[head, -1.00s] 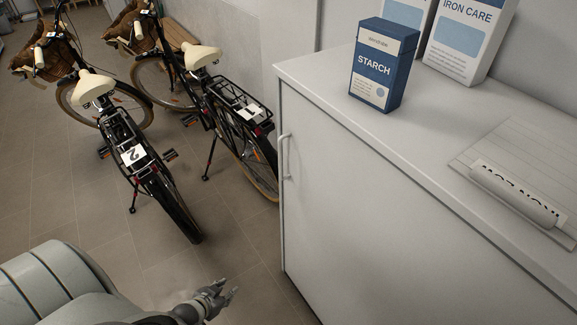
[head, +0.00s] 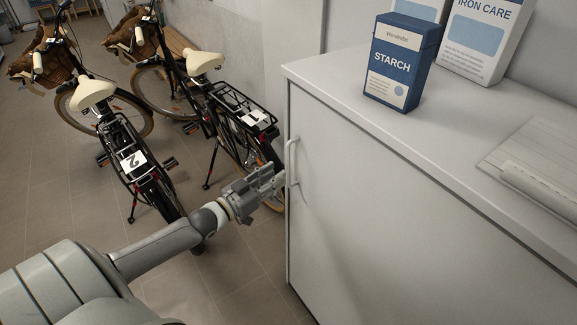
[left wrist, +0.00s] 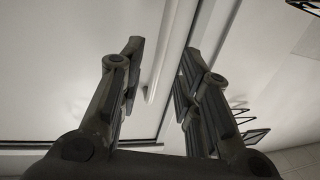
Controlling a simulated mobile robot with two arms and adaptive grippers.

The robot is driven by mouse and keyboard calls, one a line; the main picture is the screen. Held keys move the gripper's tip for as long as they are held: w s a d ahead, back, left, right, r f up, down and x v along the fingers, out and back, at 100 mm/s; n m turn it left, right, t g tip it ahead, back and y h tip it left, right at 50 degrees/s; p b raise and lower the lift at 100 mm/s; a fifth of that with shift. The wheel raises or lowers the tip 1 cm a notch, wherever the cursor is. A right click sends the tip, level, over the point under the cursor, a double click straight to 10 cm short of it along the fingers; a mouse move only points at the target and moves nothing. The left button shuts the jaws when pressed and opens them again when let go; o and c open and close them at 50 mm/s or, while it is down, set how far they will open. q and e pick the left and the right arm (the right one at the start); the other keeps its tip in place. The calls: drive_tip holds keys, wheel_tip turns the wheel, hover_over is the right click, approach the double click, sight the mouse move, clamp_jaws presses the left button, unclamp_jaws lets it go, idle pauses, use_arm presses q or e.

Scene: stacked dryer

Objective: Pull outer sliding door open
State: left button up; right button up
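The outer sliding door (head: 375,200) is the pale flat front of the white cabinet and appears closed. Its upright handle (head: 291,162) is near the door's left edge. My left gripper (head: 277,180) is right at the handle in the head view. In the left wrist view my left gripper (left wrist: 160,85) has its two fingers apart, with the light handle bar (left wrist: 168,55) between them. The fingers do not look closed on the bar. I cannot tell whether a finger touches it. My right gripper is not in view.
Two bicycles (head: 130,150) stand to the left of the cabinet. Tiled floor (head: 240,285) is clear in front.

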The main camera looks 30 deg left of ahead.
sight(288, 183)
use_arm(q)
drive_tip(key=shift+w+d, duration=0.2)
drive_tip(key=shift+w, duration=0.85)
drive_tip(key=shift+w+d, duration=0.2)
drive_tip(key=shift+w, duration=0.8)
drive_tip(key=shift+w+d, duration=0.2)
drive_tip(key=shift+w, duration=0.85)
drive_tip(key=shift+c, duration=0.5)
clamp_jaws()
